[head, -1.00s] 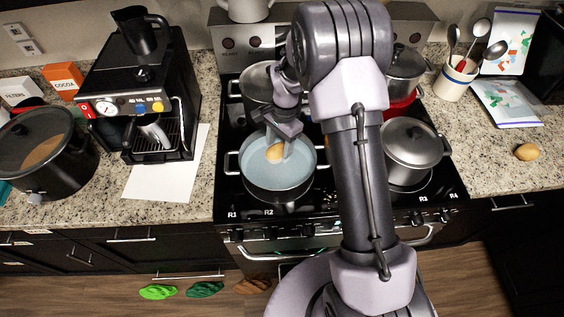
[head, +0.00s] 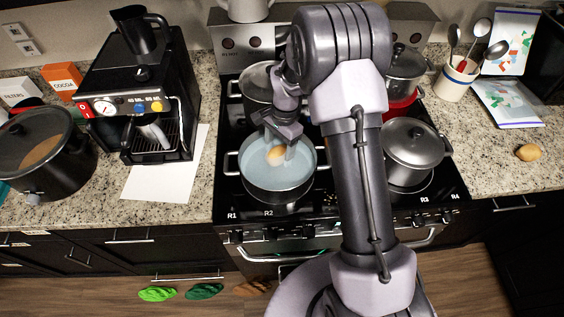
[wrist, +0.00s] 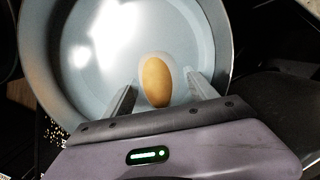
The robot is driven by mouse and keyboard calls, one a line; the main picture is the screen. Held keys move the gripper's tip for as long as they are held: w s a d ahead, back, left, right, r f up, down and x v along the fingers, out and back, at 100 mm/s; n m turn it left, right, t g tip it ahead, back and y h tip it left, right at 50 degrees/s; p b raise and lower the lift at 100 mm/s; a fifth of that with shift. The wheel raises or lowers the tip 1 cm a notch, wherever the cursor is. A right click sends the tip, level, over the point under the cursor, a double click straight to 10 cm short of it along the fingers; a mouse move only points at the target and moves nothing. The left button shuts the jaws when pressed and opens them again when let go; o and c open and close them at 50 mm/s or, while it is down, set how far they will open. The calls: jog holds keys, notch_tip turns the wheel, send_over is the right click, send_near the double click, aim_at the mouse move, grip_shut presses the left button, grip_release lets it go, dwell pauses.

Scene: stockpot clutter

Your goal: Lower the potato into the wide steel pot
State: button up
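The wide steel pot (head: 250,183) stands open on the front left of the stove, with a pale blue-grey inside or liquid. The potato (wrist: 156,80) is inside the pot's rim in the wrist view. In the head view the potato (head: 276,155) looks pale and partly veiled, as if in liquid; its depth is unclear. My gripper (wrist: 160,95) reaches over the pot, one finger on each side of the potato. Gaps show between the potato and both fingers, so the gripper looks open. The wrist view also shows the pot's wall (wrist: 38,60) around the potato.
A lidded pot (head: 412,150) stands front right on the stove, with other pots behind. A coffee machine (head: 140,90) and a large dark pot (head: 60,175) are at left. Another potato (head: 527,152) lies on the right counter.

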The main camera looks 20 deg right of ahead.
jog(key=shift+o, duration=0.7)
notch_tip(320, 180, up, 17)
jog(key=w+d+p, duration=0.1)
jog(key=d+p, duration=0.1)
jog(key=p, duration=0.2)
jog(key=shift+d+r, duration=0.15)
jog(key=s+a+r+n+t+b, duration=0.25)
jog(key=s+b, duration=0.25)
jog(key=s, duration=0.3)
jog(key=s+a+r+n+t+b, duration=0.25)
jog(key=s+b, duration=0.25)
jog(key=s, duration=0.4)
jog(key=s+a+f+n+t+b, duration=0.1)
jog(key=s+f+n+b, duration=0.2)
jog(key=s, duration=0.6)
jog(key=shift+s+f+t, duration=0.15)
jog(key=shift+f+t, duration=0.1)
jog(key=shift+t, duration=0.05)
jog(key=shift+a, duration=0.1)
